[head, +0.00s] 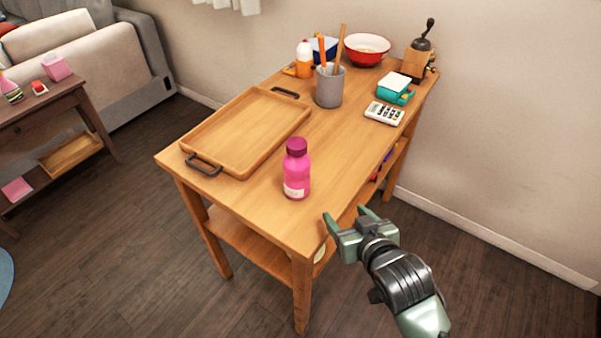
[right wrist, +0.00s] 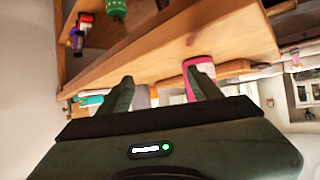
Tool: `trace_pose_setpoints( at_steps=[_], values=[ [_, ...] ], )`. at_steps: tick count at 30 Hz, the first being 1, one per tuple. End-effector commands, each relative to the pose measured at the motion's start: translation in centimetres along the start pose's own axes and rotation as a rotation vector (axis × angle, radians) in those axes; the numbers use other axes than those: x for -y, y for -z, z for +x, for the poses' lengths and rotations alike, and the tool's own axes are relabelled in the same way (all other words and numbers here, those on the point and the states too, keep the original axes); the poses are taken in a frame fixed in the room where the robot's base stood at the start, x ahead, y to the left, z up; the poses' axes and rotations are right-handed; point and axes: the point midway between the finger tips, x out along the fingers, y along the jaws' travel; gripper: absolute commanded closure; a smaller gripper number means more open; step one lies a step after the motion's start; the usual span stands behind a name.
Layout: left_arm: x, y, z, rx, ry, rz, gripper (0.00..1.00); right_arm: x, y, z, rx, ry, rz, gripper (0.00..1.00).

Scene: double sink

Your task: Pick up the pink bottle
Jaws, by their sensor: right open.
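The pink bottle (head: 297,172) stands upright near the front right edge of the wooden table, with a dark maroon cap and a pale label. My right gripper (head: 344,218) is open and empty, just off the table's right edge, to the right of and nearer than the bottle. In the right wrist view the bottle (right wrist: 199,64) shows partly behind the right finger of my gripper (right wrist: 160,88), apart from it. My left gripper is not in view.
A wooden tray (head: 214,165) with dark handles lies left of the bottle. A grey cup (head: 329,88) of utensils, a calculator (head: 384,113), a teal box (head: 395,96), a red bowl (head: 367,48) and a grinder (head: 416,62) stand farther back. The tabletop around the bottle is clear.

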Motion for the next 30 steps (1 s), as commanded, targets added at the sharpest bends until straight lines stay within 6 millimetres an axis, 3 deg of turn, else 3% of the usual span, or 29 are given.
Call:
trace_pose_setpoints(
  at_steps=[6, 12, 17, 30],
  values=[
    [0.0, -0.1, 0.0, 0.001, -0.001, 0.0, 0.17, 2.9, 7.4, 2.4, -0.249, 0.084, -0.031, 0.36],
    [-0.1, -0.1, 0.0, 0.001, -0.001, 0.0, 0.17, 5.6, 12.6, 2.9, -0.436, 0.173, -0.058, 0.36],
    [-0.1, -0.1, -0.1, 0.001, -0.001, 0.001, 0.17, 6.7, 14.5, 3.1, -0.498, 0.209, -0.067, 0.36],
    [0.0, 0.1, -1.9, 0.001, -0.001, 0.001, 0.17, 8.1, 17.3, 7.6, -0.498, 0.21, -0.066, 0.36]
  ],
)
